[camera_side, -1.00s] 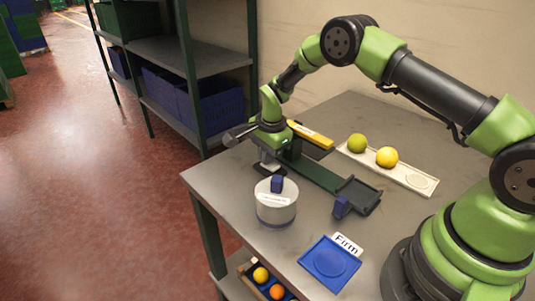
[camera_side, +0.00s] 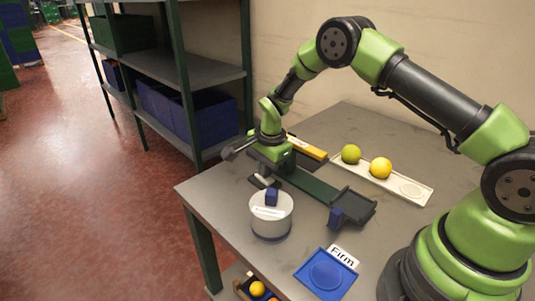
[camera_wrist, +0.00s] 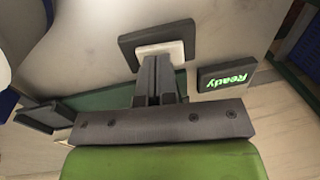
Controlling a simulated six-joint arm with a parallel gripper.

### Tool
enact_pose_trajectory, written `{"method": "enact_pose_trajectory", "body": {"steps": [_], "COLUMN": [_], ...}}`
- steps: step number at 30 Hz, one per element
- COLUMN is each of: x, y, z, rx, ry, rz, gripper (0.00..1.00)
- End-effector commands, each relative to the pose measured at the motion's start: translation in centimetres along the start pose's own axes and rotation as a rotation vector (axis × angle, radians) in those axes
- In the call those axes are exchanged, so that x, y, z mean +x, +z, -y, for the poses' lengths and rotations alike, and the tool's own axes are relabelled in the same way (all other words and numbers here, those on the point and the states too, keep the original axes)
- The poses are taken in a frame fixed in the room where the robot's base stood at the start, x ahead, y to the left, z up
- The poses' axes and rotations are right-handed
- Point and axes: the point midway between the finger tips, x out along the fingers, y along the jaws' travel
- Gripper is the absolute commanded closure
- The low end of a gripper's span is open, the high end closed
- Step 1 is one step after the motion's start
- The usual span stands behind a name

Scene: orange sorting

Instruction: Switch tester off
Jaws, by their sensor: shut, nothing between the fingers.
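My gripper (camera_wrist: 160,68) is shut and empty, pointing down at the far left part of the bench in the side view (camera_side: 262,176). In the wrist view its fingertips are at the near edge of a white pad (camera_wrist: 163,50) on a dark plate (camera_wrist: 156,40). They overlap the pad in the picture; I cannot tell whether they touch it. A small dark display (camera_wrist: 227,75) beside the plate is lit with green "Ready". In the side view the pad and plate are partly hidden under my gripper, beside a dark green track (camera_side: 310,186) with a tray (camera_side: 353,205).
A white drum (camera_side: 271,220) with a blue block stands near my gripper. A white rack (camera_side: 410,187) holds a green fruit (camera_side: 350,154) and a yellow one (camera_side: 381,168). A blue pad (camera_side: 325,274) by a "Firm" sign lies in front. Shelves (camera_side: 190,70) stand behind left.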

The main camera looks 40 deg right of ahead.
Motion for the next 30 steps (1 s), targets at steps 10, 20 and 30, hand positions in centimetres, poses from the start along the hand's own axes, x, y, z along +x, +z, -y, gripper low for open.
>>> {"method": "enact_pose_trajectory", "body": {"steps": [10, 20, 30], "x": [-7.0, -12.7, -13.6], "y": [0.0, 0.0, 0.0], "z": [0.1, 0.0, -0.1], "rx": [0.000, 0.000, 0.000], "ry": [-0.006, -0.002, 0.001], "rz": [0.000, 0.000, 0.000], "gripper": [1.00, 1.00, 1.00]}}
